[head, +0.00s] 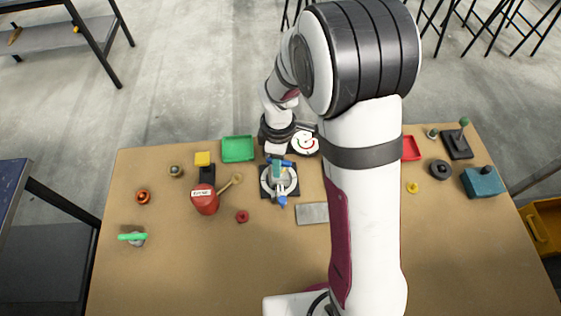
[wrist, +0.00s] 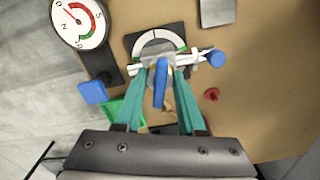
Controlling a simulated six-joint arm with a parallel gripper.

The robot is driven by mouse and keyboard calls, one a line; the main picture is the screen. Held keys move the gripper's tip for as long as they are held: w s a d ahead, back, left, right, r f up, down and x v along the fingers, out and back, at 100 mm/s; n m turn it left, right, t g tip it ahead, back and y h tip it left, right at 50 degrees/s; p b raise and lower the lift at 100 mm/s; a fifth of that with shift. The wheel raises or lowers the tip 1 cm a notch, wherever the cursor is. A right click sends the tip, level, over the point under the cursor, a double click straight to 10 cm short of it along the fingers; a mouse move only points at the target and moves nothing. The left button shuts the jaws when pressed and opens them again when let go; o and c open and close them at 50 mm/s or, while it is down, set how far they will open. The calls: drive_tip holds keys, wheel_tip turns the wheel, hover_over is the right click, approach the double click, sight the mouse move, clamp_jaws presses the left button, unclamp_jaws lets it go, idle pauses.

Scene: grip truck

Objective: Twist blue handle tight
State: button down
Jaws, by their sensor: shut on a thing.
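The blue handle (wrist: 160,84) sits upright in the wrist view between the two teal fingers of my gripper (wrist: 159,78). The fingers are shut on it near their tips. It belongs to a metal fitting on a black plate with a white and green dial (wrist: 157,39). A blue end knob (wrist: 216,58) sticks out to the right of this fitting. In the head view my gripper (head: 277,172) reaches down onto the same fixture, which has a round white dial (head: 291,187). The fingers partly cover the handle there.
A round gauge with a red and green scale (wrist: 78,22) and a blue block (wrist: 92,92) lie left in the wrist view. In the head view a red canister (head: 205,199), green tray (head: 238,149) and grey plate (head: 312,213) stand around the fixture.

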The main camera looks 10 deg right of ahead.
drive_tip(key=m, duration=1.7)
drive_tip(key=c, duration=0.8)
unclamp_jaws()
drive_tip(key=shift+r, duration=0.1)
drive_tip(key=shift+r, duration=3.65)
